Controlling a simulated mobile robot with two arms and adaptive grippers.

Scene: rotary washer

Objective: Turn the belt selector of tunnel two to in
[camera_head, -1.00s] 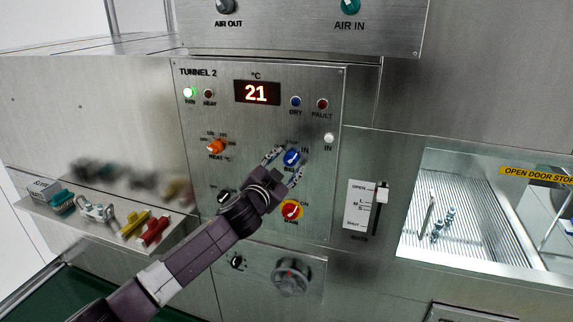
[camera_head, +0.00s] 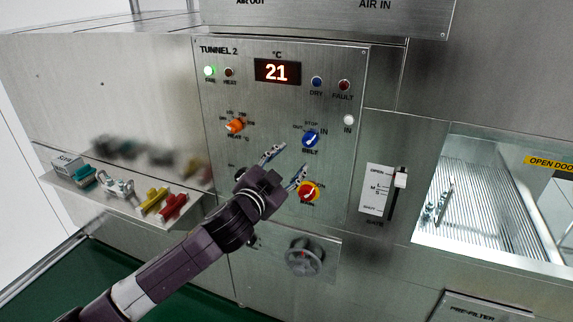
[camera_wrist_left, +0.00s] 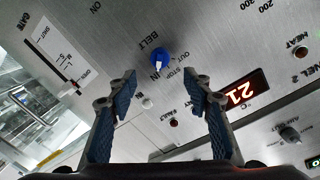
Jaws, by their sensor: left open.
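The blue belt selector (camera_head: 310,139) is on the Tunnel 2 panel, under small OUT, STOP and IN labels. Its white mark points up and right, toward the IN side. The selector also shows in the left wrist view (camera_wrist_left: 161,58), beyond the fingertips, its white mark turned toward the IN label. My left gripper (camera_head: 285,165) is open and empty, below and left of the selector and apart from it. Its two blue-padded fingers show in the left wrist view (camera_wrist_left: 163,82). The white IN lamp (camera_head: 348,120) is right of the selector. My right gripper is not in view.
A red knob on yellow (camera_head: 309,191) sits close below the right fingertip. The orange heat knob (camera_head: 235,125) is to the left. A gate slider (camera_head: 400,180) is to the right. A shelf (camera_head: 110,198) with several small parts is at left.

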